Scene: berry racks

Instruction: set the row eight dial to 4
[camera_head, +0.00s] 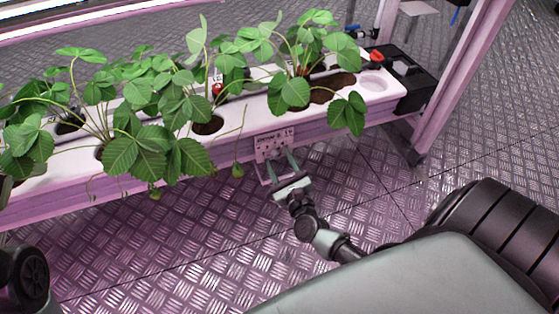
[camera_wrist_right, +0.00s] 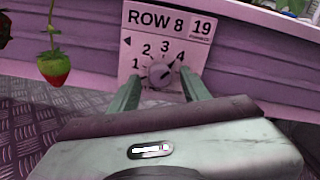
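The row eight plate (camera_wrist_right: 202,50) is a white panel on the rack's front, printed ROW 8 and 19 with numbers 1 to 4 around a dial. The plate also shows small in the head view (camera_head: 272,143). The round grey dial (camera_wrist_right: 160,75) has a dark pointer aimed to the upper right, close to the 4. My right gripper (camera_head: 277,160) is open, and its fingers stand apart at the left and right of the dial in the wrist view (camera_wrist_right: 161,80). Whether they touch the plate is unclear. My left gripper is not in view.
A white planting trough (camera_head: 240,108) with leafy strawberry plants (camera_head: 150,150) runs above the plate. A red strawberry (camera_wrist_right: 53,68) hangs left of the plate. A pink rack post (camera_head: 462,90) stands at the right. Metal floor (camera_head: 170,255) lies open below.

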